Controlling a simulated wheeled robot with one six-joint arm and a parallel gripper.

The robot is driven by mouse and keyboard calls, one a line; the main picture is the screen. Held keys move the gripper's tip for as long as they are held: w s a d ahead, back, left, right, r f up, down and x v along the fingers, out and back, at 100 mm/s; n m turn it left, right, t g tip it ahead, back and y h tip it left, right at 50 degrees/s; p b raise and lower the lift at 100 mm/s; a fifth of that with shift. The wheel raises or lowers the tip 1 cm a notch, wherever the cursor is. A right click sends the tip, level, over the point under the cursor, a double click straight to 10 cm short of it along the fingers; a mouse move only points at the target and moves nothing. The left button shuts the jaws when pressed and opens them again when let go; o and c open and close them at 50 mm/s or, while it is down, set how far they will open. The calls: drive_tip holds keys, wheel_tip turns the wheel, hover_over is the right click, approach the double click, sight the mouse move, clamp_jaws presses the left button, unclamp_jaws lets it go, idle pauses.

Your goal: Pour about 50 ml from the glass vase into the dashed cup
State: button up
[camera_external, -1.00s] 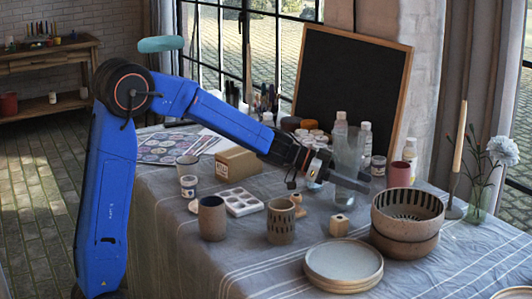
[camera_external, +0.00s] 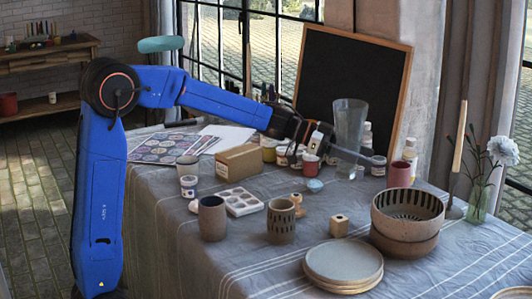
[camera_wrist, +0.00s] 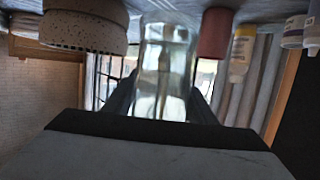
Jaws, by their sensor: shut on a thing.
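The clear glass vase (camera_external: 350,122) stands upright in my gripper (camera_external: 350,157), raised above the back of the table. In the wrist view the vase (camera_wrist: 164,75) fills the space between the two dark fingers of my gripper (camera_wrist: 165,98), which are shut on it. I cannot make out the liquid level. The dashed cup (camera_external: 281,226), brown-grey with dark vertical dashes, stands upright on the table, in front and to the left of the vase. Nothing is over its mouth.
A plain brown cup (camera_external: 212,222) and a white palette (camera_external: 238,202) are left of the dashed cup. A wooden cube (camera_external: 339,225), stacked bowls (camera_external: 405,243) and plates (camera_external: 343,274) lie to the right. A red cup (camera_external: 399,174) and bottles stand behind.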

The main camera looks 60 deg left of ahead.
sight(360, 138)
wheel_tip(360, 138, up, 6)
drive_tip(key=shift+f, duration=0.25)
drive_tip(key=shift+s+a+r, duration=0.1)
drive_tip(key=shift+s, duration=0.15)
drive_tip(key=shift+s+a+m+g+h, duration=0.2)
drive_tip(key=shift+s+m+g+h, duration=0.15)
drive_tip(key=shift+s, duration=0.3)
drive_tip(key=s+a+m+g+h, duration=0.1)
drive_tip(key=s+a+m+g, duration=0.15)
drive_tip(key=s, duration=0.55)
drive_tip(key=s+a+m+g+h, duration=0.1)
drive_tip(key=s+a+m+g, duration=0.2)
drive_tip(key=s, duration=0.4)
drive_tip(key=s+a+m+g+h, duration=0.2)
drive_tip(key=s+m+g, duration=0.15)
drive_tip(key=s, duration=0.45)
wheel_tip(360, 138, down, 11)
drive_tip(key=shift+d+r+n+g, duration=0.15)
drive_tip(key=shift+r+n+g, duration=0.05)
drive_tip(key=shift+n+g, duration=0.15)
drive_tip(key=shift+y, duration=0.55)
